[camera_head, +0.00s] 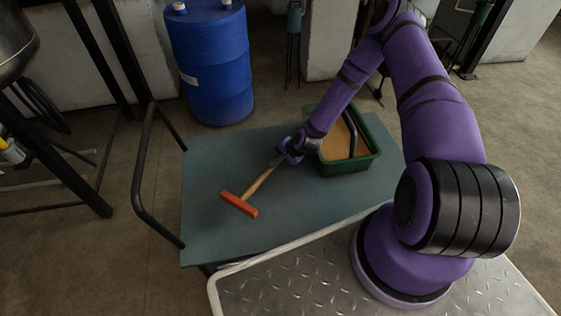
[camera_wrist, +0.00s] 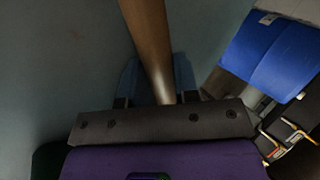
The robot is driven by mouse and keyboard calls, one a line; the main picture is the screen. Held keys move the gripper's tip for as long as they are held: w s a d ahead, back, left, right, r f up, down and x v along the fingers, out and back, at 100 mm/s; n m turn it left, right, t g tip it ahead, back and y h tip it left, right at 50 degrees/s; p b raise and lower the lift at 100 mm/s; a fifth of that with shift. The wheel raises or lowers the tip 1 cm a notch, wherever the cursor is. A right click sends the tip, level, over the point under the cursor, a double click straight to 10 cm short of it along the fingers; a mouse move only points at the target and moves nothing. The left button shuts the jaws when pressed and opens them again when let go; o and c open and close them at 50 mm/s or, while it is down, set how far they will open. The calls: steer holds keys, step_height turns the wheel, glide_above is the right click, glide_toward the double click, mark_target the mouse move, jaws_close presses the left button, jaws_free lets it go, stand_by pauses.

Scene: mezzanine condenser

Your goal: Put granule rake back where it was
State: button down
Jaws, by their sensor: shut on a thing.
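The granule rake (camera_head: 259,184) has a wooden handle and an orange-red head (camera_head: 239,204). In the head view its head is at the lower left, over the teal cart top, and its handle runs up and right to my gripper (camera_head: 281,158). My gripper is shut on the handle. In the wrist view the handle (camera_wrist: 148,40) runs between my fingers (camera_wrist: 155,82) and out of the top of the picture; the rake head is out of that view. I cannot tell whether the head touches the cart top.
A green tub (camera_head: 345,167) of tan granules, with a dark bar across it, stands on the teal cart top (camera_head: 215,160) right beside my gripper. A blue drum (camera_head: 210,65) stands behind the cart. A dark cart handle (camera_head: 139,180) rises at left. The cart top's left part is clear.

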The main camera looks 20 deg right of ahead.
step_height(320, 180, down, 3)
steer(key=shift+r, duration=0.1)
steer(key=c, duration=0.9)
jaws_free()
steer(key=shift+o, duration=0.2)
steer(key=shift+r, duration=0.1)
steer(key=v, duration=1.2)
steer(key=s+d+r+n+g+h, duration=0.15)
steer(key=r+n, duration=0.25)
steer(key=r, duration=1.4)
steer(key=s+d+r+n+h, duration=0.1)
steer(key=s+r+n+h, duration=0.2)
steer(key=r, duration=1.5)
steer(key=s+a+r+n, duration=0.2)
steer(key=s+r, duration=0.7)
steer(key=s, duration=0.2)
steer(key=s+a+r+n, duration=0.2)
steer(key=s+r, duration=0.8)
steer(key=s, duration=0.1)
steer(key=shift+s+r+t, duration=0.25)
steer(key=shift+s+t, duration=0.1)
steer(key=shift+s, duration=0.05)
